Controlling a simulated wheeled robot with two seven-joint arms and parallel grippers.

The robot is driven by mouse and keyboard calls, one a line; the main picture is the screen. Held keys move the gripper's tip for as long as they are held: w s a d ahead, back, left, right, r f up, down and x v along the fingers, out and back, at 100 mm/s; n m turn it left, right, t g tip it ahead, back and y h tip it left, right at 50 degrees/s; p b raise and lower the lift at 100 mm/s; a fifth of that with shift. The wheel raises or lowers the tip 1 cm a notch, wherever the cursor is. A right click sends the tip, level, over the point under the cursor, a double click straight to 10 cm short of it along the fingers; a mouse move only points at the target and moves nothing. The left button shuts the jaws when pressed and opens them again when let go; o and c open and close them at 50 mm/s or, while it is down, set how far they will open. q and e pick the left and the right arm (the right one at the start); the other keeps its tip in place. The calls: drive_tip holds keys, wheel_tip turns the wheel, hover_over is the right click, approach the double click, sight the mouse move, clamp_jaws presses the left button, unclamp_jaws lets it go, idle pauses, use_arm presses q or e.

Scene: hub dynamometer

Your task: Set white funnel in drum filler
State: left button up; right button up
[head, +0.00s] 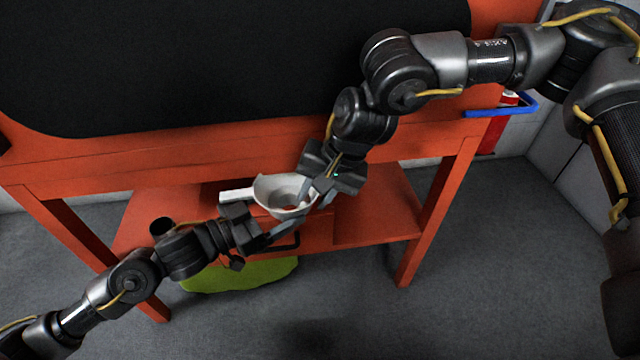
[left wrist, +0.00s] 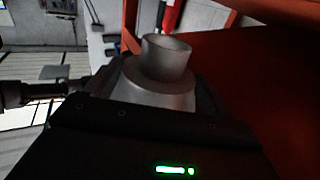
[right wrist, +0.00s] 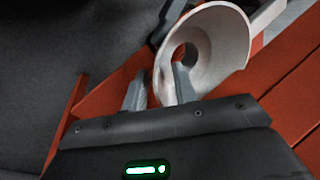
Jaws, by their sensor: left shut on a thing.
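The white funnel (head: 268,192) is held up in front of the orange bench, its wide mouth facing up and a white handle sticking out left. My left gripper (head: 284,229) is shut on the funnel from below left. The left wrist view shows the funnel's spout (left wrist: 165,60) and grey cone just beyond the gripper. My right gripper (head: 312,200) is at the funnel's right rim. In the right wrist view its fingers (right wrist: 160,92) stand apart, with the rim of the funnel (right wrist: 222,45) between them. I cannot make out the drum filler.
The orange bench (head: 225,155) with a large black panel stands close behind. Its lower shelf (head: 385,215) is partly covered by my arms. A green patch (head: 240,275) lies on the floor below. A blue bar (head: 500,110) juts out at right. The floor in front is clear.

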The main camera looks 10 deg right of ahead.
clamp_jaws()
use_arm(q)
drive_tip(key=o, duration=0.9)
